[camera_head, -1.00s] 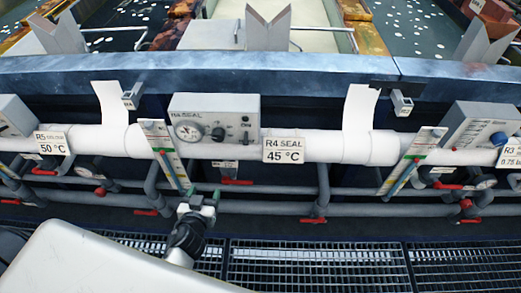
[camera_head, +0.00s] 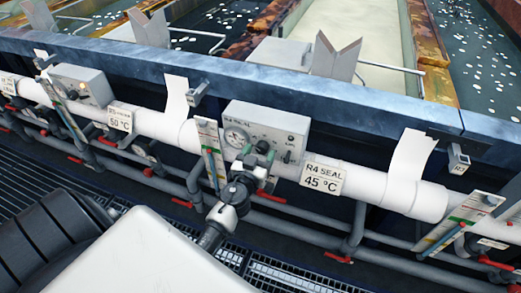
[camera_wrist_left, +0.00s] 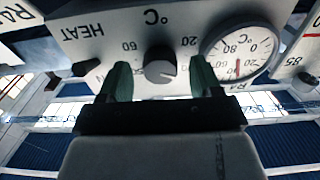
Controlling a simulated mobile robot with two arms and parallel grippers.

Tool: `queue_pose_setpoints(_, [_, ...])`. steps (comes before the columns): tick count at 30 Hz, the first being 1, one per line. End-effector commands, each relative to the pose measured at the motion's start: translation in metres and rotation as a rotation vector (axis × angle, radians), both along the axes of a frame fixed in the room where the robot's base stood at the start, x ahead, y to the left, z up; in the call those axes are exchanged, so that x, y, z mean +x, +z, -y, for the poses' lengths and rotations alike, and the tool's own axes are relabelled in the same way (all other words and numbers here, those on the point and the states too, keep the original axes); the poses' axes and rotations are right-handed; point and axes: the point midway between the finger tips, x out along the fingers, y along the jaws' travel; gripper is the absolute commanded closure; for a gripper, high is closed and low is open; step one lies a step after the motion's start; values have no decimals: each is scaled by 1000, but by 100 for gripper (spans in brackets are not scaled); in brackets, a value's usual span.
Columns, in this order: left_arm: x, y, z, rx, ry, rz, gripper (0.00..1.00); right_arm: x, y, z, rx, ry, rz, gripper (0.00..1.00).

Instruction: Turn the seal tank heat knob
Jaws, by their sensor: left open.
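The R4 SEAL control box (camera_head: 285,122) is a grey panel mounted at the white pipe, with a round dial (camera_head: 236,137) on its left. In the head view, my left gripper (camera_head: 258,158) is raised at the box front and largely covers the dark knob. In the left wrist view, the heat knob (camera_wrist_left: 160,66) shows upside down between the "HEAT" and °C markings, beside the gauge (camera_wrist_left: 238,52). My left gripper (camera_wrist_left: 160,80) is open, its green fingers on either side of the knob. Contact with the knob cannot be told. My right gripper is not in view.
The white pipe (camera_head: 375,187) runs across below the blue tank rim (camera_head: 300,88). A "R4 SEAL 45 °C" sign (camera_head: 323,178) hangs right of the gripper, and a thermometer strip (camera_head: 211,152) stands left. Red-handled valves and grey pipes lie below.

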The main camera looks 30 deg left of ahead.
Motion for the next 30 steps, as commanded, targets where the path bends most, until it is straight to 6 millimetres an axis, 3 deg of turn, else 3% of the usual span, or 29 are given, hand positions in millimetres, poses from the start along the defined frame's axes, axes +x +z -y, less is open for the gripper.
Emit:
queue_pose_setpoints(12, [9, 0, -2, 0, -1, 0, 36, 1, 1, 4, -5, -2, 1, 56])
queue_pose_setpoints(22, [9, 0, -2, 0, -1, 0, 85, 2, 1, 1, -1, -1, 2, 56])
queue_pose_setpoints(30, [9, 0, -2, 28, 0, -7, 85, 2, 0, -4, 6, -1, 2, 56])
